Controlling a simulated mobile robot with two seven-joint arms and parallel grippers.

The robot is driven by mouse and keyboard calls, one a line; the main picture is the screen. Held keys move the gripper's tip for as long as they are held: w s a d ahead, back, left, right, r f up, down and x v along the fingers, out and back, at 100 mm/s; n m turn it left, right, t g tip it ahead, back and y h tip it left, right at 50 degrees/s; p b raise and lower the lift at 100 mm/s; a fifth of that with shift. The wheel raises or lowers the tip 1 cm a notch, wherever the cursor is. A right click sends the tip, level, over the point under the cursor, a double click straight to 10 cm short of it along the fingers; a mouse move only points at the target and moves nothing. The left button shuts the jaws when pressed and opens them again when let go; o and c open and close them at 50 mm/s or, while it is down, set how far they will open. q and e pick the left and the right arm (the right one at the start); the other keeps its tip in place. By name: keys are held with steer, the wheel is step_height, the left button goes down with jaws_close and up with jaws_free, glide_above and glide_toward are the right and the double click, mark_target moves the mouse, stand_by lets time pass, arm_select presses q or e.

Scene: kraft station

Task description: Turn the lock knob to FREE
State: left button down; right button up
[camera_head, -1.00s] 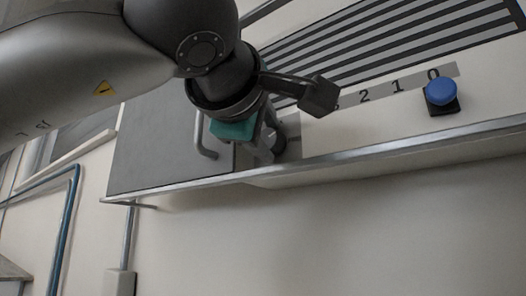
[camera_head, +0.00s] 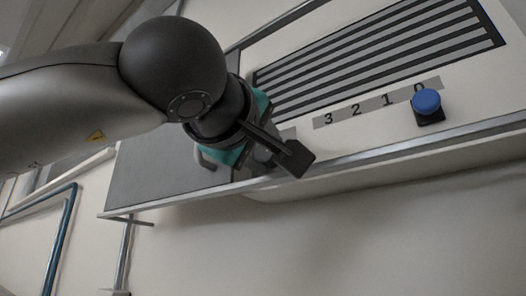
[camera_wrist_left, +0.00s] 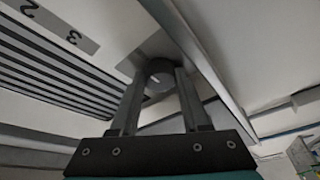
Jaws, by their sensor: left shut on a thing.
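The lock knob (camera_wrist_left: 157,68) is a dark round knob with a short pale mark on its face, seen in the left wrist view between the finger ends. My left gripper (camera_wrist_left: 160,80) is shut on it, with one finger on each side. In the head view my left gripper (camera_head: 264,160) reaches the panel near its lower edge, and its own wrist hides the knob. No FREE lettering is readable. My right gripper is not in view.
A blue knob (camera_head: 426,101) sits at the 0 end of a grey scale strip (camera_head: 343,114) marked 3, 2, 1, 0. A striped grille (camera_head: 375,55) lies above. A metal ledge (camera_head: 400,148) runs below the panel. A grey door (camera_head: 150,170) is at left.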

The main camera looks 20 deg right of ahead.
arm_select(q)
steer(key=c, duration=0.7)
jaws_free()
steer(key=shift+o, duration=0.2)
steer(key=shift+s+a+f, duration=0.1)
steer(key=shift+s+a, duration=0.05)
steer(key=shift+s, duration=0.05)
steer(key=b+v, duration=0.6)
steer(key=v, duration=0.8)
steer(key=shift+s+a+b, duration=0.2)
steer(key=shift+s+b, duration=0.1)
steer(key=shift+b, duration=0.1)
